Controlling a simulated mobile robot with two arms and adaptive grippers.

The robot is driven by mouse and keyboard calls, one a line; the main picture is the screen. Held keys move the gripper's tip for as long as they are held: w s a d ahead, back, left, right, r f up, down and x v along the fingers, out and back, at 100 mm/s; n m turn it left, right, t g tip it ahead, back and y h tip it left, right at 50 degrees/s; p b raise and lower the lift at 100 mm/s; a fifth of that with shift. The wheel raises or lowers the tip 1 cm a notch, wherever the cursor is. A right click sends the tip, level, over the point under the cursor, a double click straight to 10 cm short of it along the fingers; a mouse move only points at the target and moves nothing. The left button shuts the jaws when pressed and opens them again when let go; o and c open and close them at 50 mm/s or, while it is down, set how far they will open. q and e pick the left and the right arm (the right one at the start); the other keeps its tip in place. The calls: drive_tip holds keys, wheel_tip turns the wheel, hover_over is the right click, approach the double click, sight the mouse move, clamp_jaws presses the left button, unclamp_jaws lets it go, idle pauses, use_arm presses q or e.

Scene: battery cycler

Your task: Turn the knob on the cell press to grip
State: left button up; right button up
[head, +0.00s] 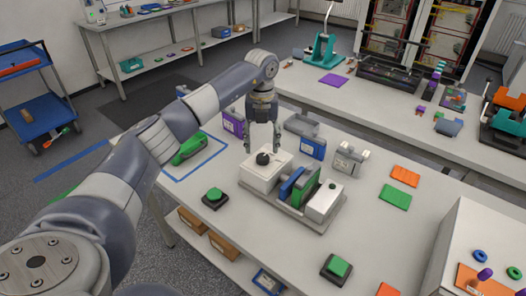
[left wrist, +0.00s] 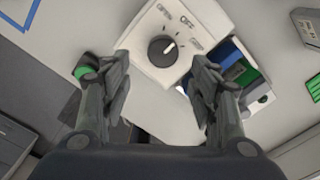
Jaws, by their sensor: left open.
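The cell press (head: 297,197) stands on the table, with a white box at its left end carrying a black knob (head: 263,158). Blue and green parts sit between that box and a smaller white block at the right. In the left wrist view the knob (left wrist: 162,50) is round and dark with a white pointer mark, and printed labels surround it on the white face. My left gripper (head: 262,149) is just above and behind the knob, fingers pointing down. In the left wrist view its two fingers (left wrist: 163,72) are apart with nothing between them. My right gripper is not in view.
A green push button (head: 214,195) stands left of the press and another (head: 338,267) in front of it. A green tool (head: 188,149) lies in a blue taped outline. Blue and grey holders (head: 312,148) stand behind the press. Orange (head: 405,176) and green (head: 395,197) plates lie to the right.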

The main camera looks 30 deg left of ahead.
sight(263, 157)
use_arm(q)
wheel_tip(263, 157, down, 3)
drive_tip(key=shift+w+f+p, duration=0.15)
drive_tip(key=shift+p, duration=0.25)
wheel_tip(263, 157, down, 2)
drive_tip(key=shift+f, duration=0.15)
drive_tip(key=shift+w, duration=0.1)
drive_tip(key=c, duration=1.1)
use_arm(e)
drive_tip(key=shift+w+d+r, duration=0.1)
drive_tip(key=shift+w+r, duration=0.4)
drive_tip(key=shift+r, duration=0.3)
